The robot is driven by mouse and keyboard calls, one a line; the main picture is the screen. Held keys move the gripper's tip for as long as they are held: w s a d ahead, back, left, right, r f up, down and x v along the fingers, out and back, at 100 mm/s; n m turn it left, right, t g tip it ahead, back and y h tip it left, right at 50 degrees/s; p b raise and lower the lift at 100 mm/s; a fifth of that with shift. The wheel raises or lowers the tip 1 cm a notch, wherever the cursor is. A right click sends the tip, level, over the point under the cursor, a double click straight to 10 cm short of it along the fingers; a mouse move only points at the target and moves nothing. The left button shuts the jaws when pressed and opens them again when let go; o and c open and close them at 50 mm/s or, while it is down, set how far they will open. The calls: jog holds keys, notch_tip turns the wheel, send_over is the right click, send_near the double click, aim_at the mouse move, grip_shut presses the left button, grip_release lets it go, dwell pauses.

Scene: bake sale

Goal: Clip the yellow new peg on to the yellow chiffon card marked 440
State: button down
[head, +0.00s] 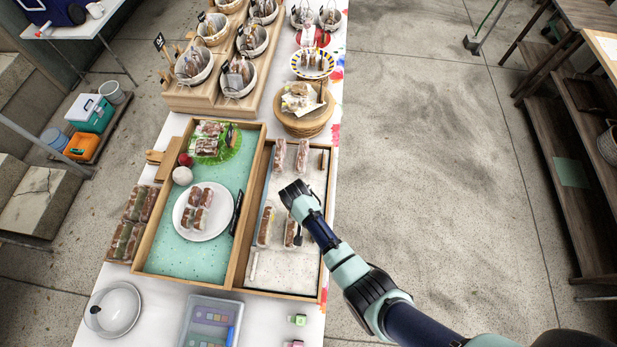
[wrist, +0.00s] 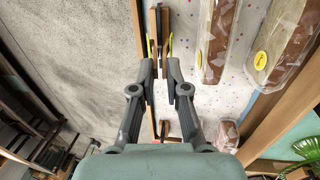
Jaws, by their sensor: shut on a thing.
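My gripper (wrist: 160,62) is shut on a narrow brown, wood-like piece (wrist: 155,28) in the wrist view. Yellow-green slivers (wrist: 143,44) show at both fingertips; I cannot tell whether they belong to a peg or to the fingers. In the head view my gripper (head: 298,236) is over the right half of the wooden tray, beside a wrapped cake bar (head: 265,227). Wrapped bars with yellow stickers (wrist: 260,60) lie right of the fingers in the wrist view. I cannot make out a card marked 440 in either view.
The wooden tray (head: 234,273) has a divider; its left half holds a white plate (head: 205,232) of wrapped bars. A black sign (head: 237,212) stands by the divider. Small green (head: 298,320) and pink blocks lie on the table's front. Baskets crowd the back.

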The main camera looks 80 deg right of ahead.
jog(key=shift+s+f+b, duration=0.15)
jog(key=shift+f+b, duration=0.35)
jog(key=shift+f, duration=0.35)
jog(key=shift+r, duration=0.1)
dwell(0.3)
jog(key=c, duration=1.6)
grip_release()
jog(key=o, duration=0.4)
jog(key=o, duration=0.5)
jog(key=shift+o, duration=0.2)
